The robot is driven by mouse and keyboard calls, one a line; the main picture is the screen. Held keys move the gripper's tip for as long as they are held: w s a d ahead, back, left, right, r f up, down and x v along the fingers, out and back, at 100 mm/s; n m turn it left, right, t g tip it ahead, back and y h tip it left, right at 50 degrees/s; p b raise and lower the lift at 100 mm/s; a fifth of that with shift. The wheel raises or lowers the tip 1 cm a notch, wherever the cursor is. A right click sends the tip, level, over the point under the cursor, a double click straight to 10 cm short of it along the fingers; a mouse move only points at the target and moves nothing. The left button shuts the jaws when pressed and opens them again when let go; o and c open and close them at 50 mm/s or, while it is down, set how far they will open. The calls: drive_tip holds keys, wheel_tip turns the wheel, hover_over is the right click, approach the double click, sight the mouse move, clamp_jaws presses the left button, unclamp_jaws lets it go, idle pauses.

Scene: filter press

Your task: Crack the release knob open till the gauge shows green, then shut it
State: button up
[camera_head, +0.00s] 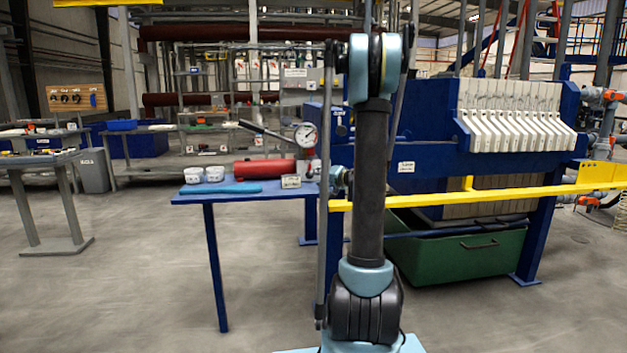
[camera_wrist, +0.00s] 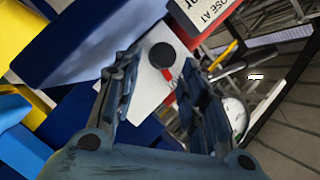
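In the wrist view my gripper (camera_wrist: 165,72) is open, its two fingers apart with nothing held between them. A dark round disc (camera_wrist: 162,55), perhaps the release knob, shows between the fingertips on a pale plate; I cannot tell the distance to it. The pressure gauge (camera_head: 305,135) has a white face and stands above the red pump cylinder (camera_head: 265,169) on the blue bench. Its face also shows in the wrist view (camera_wrist: 236,114), partly behind the right finger. The needle's zone is too small to read. In the head view my arm hides the gripper.
The blue bench (camera_head: 225,194) also bears white cups (camera_head: 214,173) and a blue cloth (camera_head: 220,188). A pump lever (camera_head: 266,133) slopes up to the left. The filter press with pale plates (camera_head: 515,128) and a yellow rail (camera_head: 480,195) stand right. Floor at left front is clear.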

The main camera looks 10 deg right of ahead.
drive_tip(key=v, duration=0.6)
drive_tip(key=shift+w, duration=0.1)
idle(0.3)
drive_tip(key=shift+w+a+r+n+g, duration=0.2)
drive_tip(key=shift+w+a+n+g, duration=0.1)
drive_tip(key=shift+a+g, duration=0.25)
wheel_tip(320, 180, up, 11)
drive_tip(key=s+a+n+g+h, duration=0.2)
drive_tip(key=a+n+g+h, duration=0.15)
drive_tip(key=h, duration=0.25)
drive_tip(key=shift+n, duration=0.45)
drive_tip(key=x, duration=1.7)
drive_tip(key=shift+s+d+f, duration=0.15)
drive_tip(key=shift+f, duration=0.3)
drive_tip(key=shift+c, duration=0.3)
drive_tip(key=c, duration=0.7)
